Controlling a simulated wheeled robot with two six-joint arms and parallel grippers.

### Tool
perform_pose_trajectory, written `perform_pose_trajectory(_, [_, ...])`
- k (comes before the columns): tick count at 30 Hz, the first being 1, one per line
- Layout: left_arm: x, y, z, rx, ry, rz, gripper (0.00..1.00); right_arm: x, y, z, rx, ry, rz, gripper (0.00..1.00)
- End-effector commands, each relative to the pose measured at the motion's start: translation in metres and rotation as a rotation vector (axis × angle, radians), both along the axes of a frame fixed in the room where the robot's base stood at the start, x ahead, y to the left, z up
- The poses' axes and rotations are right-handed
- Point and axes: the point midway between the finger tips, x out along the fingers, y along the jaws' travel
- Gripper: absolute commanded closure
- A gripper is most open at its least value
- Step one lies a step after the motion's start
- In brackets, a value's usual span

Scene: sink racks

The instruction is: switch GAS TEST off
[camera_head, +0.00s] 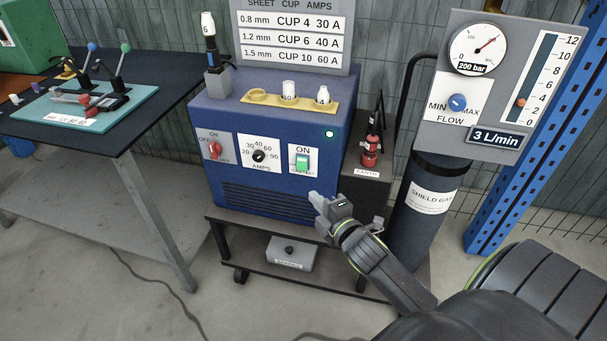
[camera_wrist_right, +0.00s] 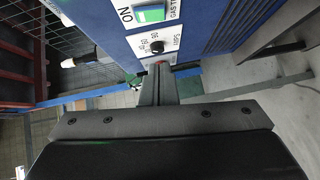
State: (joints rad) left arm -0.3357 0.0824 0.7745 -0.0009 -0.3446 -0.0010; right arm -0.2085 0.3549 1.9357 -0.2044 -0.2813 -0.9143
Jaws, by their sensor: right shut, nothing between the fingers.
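The GAS TEST switch (camera_head: 302,162) is a green rocker on a white plate at the right of the blue machine's front, with ON printed above it. The label below it is too small to read in the head view. In the right wrist view the green rocker (camera_wrist_right: 150,13) shows at the top, beside the words ON and GAS TEST. My right gripper (camera_head: 316,200) is shut and empty, just below and right of the switch plate, apart from the switch. In the wrist view its fingers (camera_wrist_right: 160,72) point toward the panel below the AMPS knob. My left gripper is not in view.
The blue machine (camera_head: 228,115) also carries a red switch (camera_head: 214,149) and an AMPS knob (camera_head: 259,156). It stands on a dark cart (camera_head: 225,222). A gas cylinder (camera_head: 425,215) stands at the right, and a workbench (camera_head: 130,130) at the left.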

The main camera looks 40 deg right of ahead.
Motion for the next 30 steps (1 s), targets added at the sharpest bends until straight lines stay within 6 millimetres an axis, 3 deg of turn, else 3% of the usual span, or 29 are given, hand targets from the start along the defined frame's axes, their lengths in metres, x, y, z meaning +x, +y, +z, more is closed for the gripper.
perform_pose_trajectory(13, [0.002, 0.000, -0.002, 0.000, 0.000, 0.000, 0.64, 0.085, -0.006, -0.008, 0.000, -0.001, 0.000, 1.00])
perform_pose_trajectory(21, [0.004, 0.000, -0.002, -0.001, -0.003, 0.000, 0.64, 0.104, -0.031, -0.013, -0.001, 0.000, 0.001, 1.00])
perform_pose_trajectory(30, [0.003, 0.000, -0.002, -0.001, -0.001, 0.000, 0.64, 0.108, -0.036, -0.014, 0.000, 0.000, 0.000, 1.00])
